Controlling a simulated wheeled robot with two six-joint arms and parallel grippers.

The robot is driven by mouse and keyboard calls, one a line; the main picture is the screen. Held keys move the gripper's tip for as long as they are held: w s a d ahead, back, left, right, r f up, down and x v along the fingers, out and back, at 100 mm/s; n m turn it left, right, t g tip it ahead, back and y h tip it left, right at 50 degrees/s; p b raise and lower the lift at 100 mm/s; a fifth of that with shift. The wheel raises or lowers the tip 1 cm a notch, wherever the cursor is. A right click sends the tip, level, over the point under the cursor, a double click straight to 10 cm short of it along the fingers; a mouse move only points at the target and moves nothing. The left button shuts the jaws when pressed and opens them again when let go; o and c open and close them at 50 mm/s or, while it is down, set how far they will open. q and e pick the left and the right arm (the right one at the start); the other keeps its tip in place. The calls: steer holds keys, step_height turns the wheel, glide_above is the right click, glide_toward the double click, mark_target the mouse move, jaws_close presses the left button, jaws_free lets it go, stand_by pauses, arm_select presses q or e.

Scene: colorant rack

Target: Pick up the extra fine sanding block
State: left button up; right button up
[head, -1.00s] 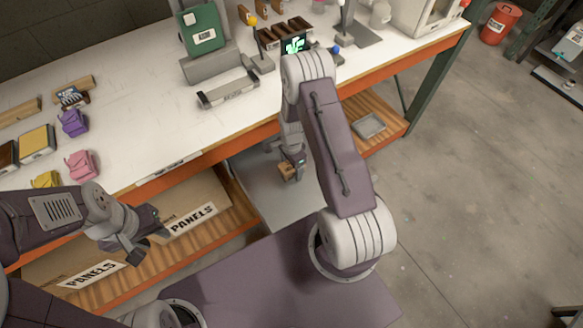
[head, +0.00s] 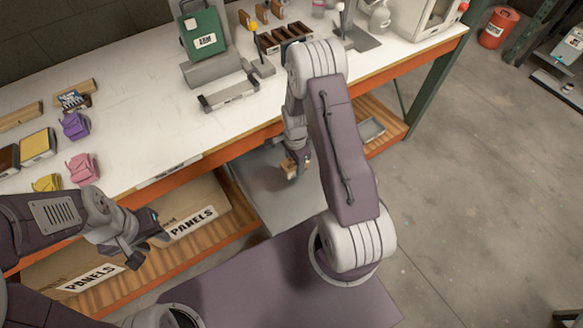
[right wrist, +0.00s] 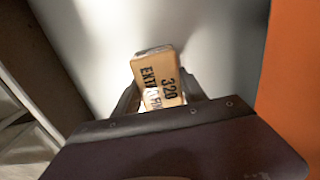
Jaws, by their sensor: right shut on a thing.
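The extra fine sanding block (right wrist: 157,78) is tan, with "320" and "EXTRA FINE" printed in dark letters on the face toward the right wrist camera. My right gripper (right wrist: 158,98) is shut on it, with one finger on each side. In the head view the block (head: 288,167) shows as a small tan piece at the tip of my right gripper (head: 293,166), in front of the bench's orange edge and over a grey surface below.
The white bench top (head: 130,140) holds sanding blocks and colored pieces at left, a green case (head: 203,32) and a dark rack (head: 285,37) at the back. The orange bench edge (head: 255,137) is close beside my right gripper.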

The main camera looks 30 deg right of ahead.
steer(key=s+d+r, duration=0.6)
steer(key=s+d, duration=0.1)
steer(key=s, duration=0.1)
